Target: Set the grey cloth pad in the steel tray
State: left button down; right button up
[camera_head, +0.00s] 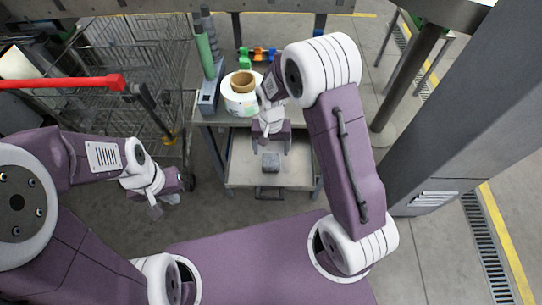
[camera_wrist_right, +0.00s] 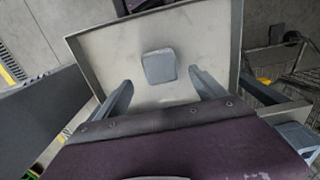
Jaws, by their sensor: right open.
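The grey cloth pad (camera_head: 270,162) is a small rounded square. It lies flat on the floor of the steel tray (camera_head: 240,174), and in the right wrist view the pad (camera_wrist_right: 159,67) sits near the middle of the tray (camera_wrist_right: 105,50). My right gripper (camera_head: 271,147) is over the tray, its fingers spread wide. In the right wrist view the right gripper's fingers (camera_wrist_right: 163,92) stand either side of the pad's near edge, apart from it and empty. My left gripper (camera_head: 164,204) hangs over bare floor at the left, empty; its finger gap is too small to judge.
Above the tray, a bench top holds a white reel (camera_head: 240,103) with a brown core, a grey device with a green cylinder (camera_head: 204,52) and several coloured parts (camera_head: 262,54). A wire trolley (camera_head: 130,60) stands at left. A grey post (camera_head: 445,120) rises at right.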

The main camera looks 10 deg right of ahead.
aim_at(271, 160)
jog(key=s+d+r+n, duration=0.1)
jog(key=s+d+r, duration=0.2)
jog(key=s, duration=0.3)
jog(key=s+d+r+n+t+p, duration=0.1)
jog(key=s+d+r+n, duration=0.1)
jog(key=s+r, duration=0.4)
jog(key=shift+s+d+r, duration=0.25)
jog(key=shift+s+d, duration=0.15)
jog(key=shift+s, duration=0.25)
dwell(1.4)
